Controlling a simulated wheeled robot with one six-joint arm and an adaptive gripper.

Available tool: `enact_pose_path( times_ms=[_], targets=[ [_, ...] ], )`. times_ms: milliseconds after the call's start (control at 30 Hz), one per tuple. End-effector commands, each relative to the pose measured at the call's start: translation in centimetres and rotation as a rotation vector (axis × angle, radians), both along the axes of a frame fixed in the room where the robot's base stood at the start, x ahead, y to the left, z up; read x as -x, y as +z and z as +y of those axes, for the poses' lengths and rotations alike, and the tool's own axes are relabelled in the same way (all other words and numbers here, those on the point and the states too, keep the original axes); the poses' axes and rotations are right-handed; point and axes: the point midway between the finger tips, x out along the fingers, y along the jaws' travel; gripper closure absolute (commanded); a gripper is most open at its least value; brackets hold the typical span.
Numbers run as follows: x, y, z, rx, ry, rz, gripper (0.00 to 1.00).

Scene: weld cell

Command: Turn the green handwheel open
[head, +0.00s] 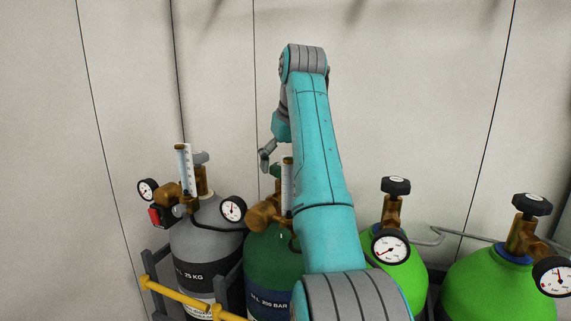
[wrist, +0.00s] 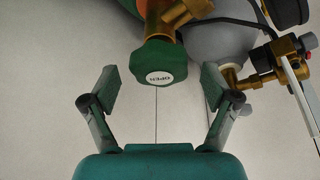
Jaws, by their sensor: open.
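The green handwheel (wrist: 157,62) has a white cap marked OPEN and sits on a brass valve (wrist: 166,14). In the wrist view it lies between and slightly beyond the two fingertips, with a gap on each side. In the head view only a bit of the handwheel (head: 276,171) shows, above the dark green cylinder (head: 260,262), partly hidden by a flowmeter and my arm. My gripper (wrist: 160,84) is open and empty. In the head view my gripper (head: 267,156) is just above and left of the handwheel, partly hidden behind my arm.
A grey cylinder (head: 205,240) with gauges and a flowmeter (head: 185,167) stands to the left. Two bright green cylinders with black knobs (head: 396,186) stand to the right. Yellow bars (head: 175,292) run in front. A pale wall (head: 215,80) is behind.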

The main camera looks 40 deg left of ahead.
Motion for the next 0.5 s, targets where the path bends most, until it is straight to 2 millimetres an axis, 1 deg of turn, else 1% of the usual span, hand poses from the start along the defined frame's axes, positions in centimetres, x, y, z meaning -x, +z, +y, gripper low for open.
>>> enact_pose_path(
  times_ms=[133, 367, 400, 467, 500],
  targets=[
    [-0.04, -0.54, 0.22, 0.000, 0.001, 0.000, 0.13],
    [-0.05, -0.60, 0.24, 0.000, 0.000, 0.000, 0.13],
    [-0.05, -0.60, 0.24, 0.000, 0.000, 0.000, 0.18],
    [-0.05, -0.60, 0.24, 0.000, 0.000, 0.000, 0.33],
    [-0.06, -0.59, 0.23, 0.000, 0.000, 0.000, 0.43]
  ],
)
